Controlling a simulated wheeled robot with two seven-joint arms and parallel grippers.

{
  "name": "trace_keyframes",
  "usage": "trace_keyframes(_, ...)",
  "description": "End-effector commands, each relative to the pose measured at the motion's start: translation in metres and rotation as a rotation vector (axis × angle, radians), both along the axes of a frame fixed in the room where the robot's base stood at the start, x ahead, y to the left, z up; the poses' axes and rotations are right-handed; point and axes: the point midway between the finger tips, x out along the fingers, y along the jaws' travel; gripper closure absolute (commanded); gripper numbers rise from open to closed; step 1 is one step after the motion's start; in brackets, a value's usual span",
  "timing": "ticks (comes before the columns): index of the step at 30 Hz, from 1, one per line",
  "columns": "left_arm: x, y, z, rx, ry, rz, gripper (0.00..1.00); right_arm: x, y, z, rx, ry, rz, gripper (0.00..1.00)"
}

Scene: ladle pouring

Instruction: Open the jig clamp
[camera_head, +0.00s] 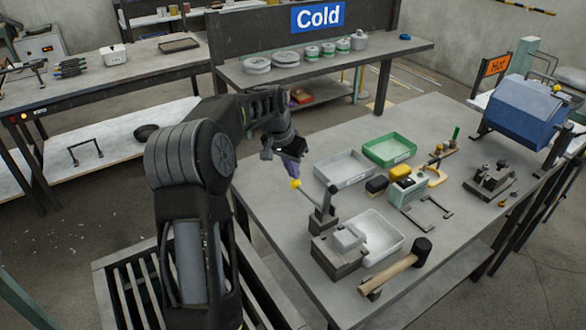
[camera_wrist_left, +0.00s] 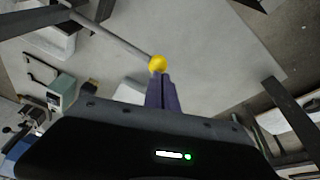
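The jig clamp (camera_head: 337,252) is a dark metal block on the near part of the grey table, with a light grey block on it. Its long lever (camera_head: 308,197) slants up and left to a yellow knob (camera_head: 295,184). My left gripper (camera_head: 292,172), with purple fingers, is just above the knob. My right gripper is not in view.
A mallet (camera_head: 397,268) lies right of the clamp beside a light tray (camera_head: 376,237). Another grey tray (camera_head: 344,169), a green tray (camera_head: 389,149) and a small machine (camera_head: 408,190) stand farther back. A blue drum (camera_head: 525,110) is at the far right. The table's left strip is clear.

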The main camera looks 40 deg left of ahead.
Motion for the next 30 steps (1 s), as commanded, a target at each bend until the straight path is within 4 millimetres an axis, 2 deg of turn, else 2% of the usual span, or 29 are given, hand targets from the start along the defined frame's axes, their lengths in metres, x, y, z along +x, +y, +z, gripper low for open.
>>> trace_keyframes(1,-0.004,-0.002,-0.01,-0.007,0.019,-0.003,1.0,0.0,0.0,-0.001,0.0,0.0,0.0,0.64)
trace_keyframes(4,-0.004,-0.002,-0.012,-0.007,0.021,-0.004,1.0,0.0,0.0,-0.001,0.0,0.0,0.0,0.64)
trace_keyframes(13,-0.007,-0.001,-0.004,-0.007,0.021,-0.003,1.0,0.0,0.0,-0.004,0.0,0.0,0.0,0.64)
trace_keyframes(17,-0.011,-0.001,0.013,-0.004,0.016,-0.002,1.0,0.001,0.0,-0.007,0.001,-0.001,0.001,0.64)
trace_keyframes(24,-0.021,0.0,0.055,0.001,0.002,0.0,1.0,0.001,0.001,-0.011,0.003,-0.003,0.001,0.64)
trace_keyframes(30,-0.026,0.0,0.074,0.002,-0.001,0.0,1.0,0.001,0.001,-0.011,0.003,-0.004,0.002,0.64)
